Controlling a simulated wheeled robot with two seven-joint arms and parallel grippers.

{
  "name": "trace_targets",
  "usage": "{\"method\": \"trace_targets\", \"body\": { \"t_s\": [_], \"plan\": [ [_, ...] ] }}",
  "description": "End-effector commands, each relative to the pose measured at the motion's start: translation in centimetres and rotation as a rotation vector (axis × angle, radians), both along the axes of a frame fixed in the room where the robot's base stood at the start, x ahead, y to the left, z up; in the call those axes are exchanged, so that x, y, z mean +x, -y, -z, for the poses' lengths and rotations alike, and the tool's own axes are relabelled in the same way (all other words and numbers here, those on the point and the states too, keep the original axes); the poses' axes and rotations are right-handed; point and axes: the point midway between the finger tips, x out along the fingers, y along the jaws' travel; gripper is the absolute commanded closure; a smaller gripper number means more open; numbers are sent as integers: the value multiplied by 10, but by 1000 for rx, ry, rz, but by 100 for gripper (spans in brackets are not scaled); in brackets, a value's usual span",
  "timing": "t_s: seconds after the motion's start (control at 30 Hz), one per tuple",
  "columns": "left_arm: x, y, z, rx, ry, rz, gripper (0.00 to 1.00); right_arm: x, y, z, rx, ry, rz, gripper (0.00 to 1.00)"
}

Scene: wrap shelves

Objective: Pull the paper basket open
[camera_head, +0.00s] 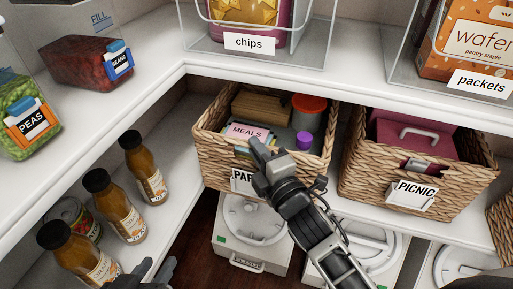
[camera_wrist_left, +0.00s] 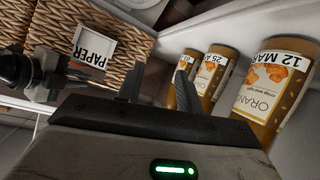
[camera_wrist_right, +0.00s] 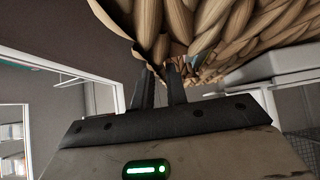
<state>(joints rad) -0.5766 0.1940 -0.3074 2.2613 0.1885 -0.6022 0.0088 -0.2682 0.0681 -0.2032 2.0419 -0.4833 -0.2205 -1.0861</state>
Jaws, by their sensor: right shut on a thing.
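The paper basket (camera_head: 210,150) is a woven wicker basket under the white upper shelf, with a white label partly hidden behind my right arm in the head view. The full PAPER label (camera_wrist_left: 93,47) shows on its wicker front in the left wrist view. My right gripper (camera_head: 262,148) is at the middle of the basket's front rim. In the right wrist view its fingers (camera_wrist_right: 160,85) are close together on the wicker (camera_wrist_right: 205,22). My left gripper (camera_head: 153,270) is low in the head view, apart from the basket; its fingers (camera_wrist_left: 158,85) are spread and empty.
The PICNIC basket (camera_head: 365,165) stands close on the right. Several sauce bottles (camera_head: 145,167) and a can (camera_head: 72,217) line the left shelf near my left gripper. White lidded containers (camera_head: 250,235) stand below. The paper basket holds a MEALS box (camera_head: 247,132) and a red-lidded jar (camera_head: 309,105).

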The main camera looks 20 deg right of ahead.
Motion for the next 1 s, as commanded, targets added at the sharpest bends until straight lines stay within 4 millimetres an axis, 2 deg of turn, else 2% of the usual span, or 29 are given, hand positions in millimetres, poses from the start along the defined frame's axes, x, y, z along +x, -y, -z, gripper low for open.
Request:
{"method": "trace_targets", "body": {
  "t_s": [0.03, 0.1, 0.47, 0.67, 1.0],
  "plan": [
    [0, 0, 0, -1, 2, 0, 64, 0, -1, 0, 3, -1, -2, 80],
    [0, 0, -1, -2, 3, 0, 64, 0, -1, 0, 2, -1, -2, 64],
    [0, 1, -3, -3, 5, 0, 64, -4, 1, 0, 0, -1, 0, 64],
    [0, 1, -5, 0, -4, 1, 64, -36, 4, 1, 1, -6, 0, 64],
    [-4, -1, 7, 17, -52, -1, 64, -113, 13, 1, 1, -7, 2, 64]
  ]
}}
